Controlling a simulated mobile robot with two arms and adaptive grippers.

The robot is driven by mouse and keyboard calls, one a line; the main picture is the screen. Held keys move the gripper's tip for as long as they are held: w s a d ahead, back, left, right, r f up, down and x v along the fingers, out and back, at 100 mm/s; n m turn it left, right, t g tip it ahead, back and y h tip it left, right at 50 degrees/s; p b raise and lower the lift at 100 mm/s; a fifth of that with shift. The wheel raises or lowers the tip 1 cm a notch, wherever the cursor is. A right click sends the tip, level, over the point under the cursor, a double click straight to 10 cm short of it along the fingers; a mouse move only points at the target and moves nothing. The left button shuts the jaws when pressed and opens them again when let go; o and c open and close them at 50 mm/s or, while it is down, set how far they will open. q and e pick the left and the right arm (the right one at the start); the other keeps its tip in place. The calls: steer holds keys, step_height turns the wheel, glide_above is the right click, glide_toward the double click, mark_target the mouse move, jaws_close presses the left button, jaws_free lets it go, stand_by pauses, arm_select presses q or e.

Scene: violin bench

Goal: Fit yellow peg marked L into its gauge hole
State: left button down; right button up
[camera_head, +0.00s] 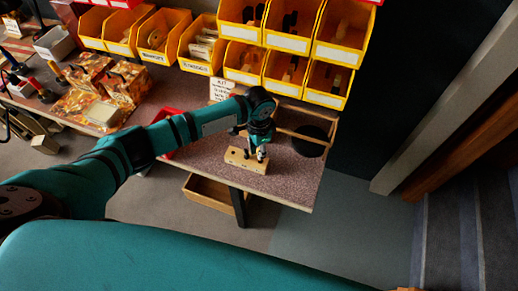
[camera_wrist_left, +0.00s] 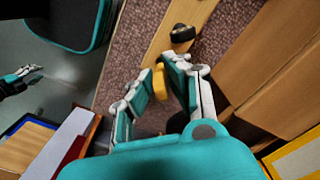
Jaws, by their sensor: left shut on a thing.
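The wooden gauge block (camera_head: 246,161) lies on the speckled bench top near its front edge. It also shows in the wrist view (camera_wrist_left: 160,38), with a dark round piece (camera_wrist_left: 182,33) on it. My left gripper (camera_head: 261,154) is over the right part of the block, pointing down. In the wrist view my left gripper (camera_wrist_left: 160,86) is shut on the yellow peg (camera_wrist_left: 159,80). The peg's lower end and its mark are hidden, and I cannot tell whether it touches the block. What looks like my right gripper (camera_wrist_left: 25,73) is small at the wrist view's left edge.
Yellow bins (camera_head: 290,60) stand behind the bench (camera_head: 200,156). A black round container (camera_head: 310,141) is right of the block, by a wooden rail. A small sign (camera_head: 221,89) stands behind my arm. A red tray (camera_head: 168,120) is partly hidden by it.

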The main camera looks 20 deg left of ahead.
arm_select(q)
steer(key=shift+p, duration=0.3)
steer(key=shift+f+b, duration=0.35)
steer(key=shift+f, duration=0.3)
stand_by(0.4)
steer(key=shift+f+b, duration=0.75)
steer(key=shift+f, duration=0.7)
steer(key=c, duration=1.5)
jaws_free()
steer(key=shift+r, duration=0.1)
steer(key=shift+o, duration=0.8)
steer(key=r, duration=1.2)
steer(key=shift+w+a, duration=0.15)
steer(key=shift+w, duration=0.1)
steer(key=shift+f, duration=0.1)
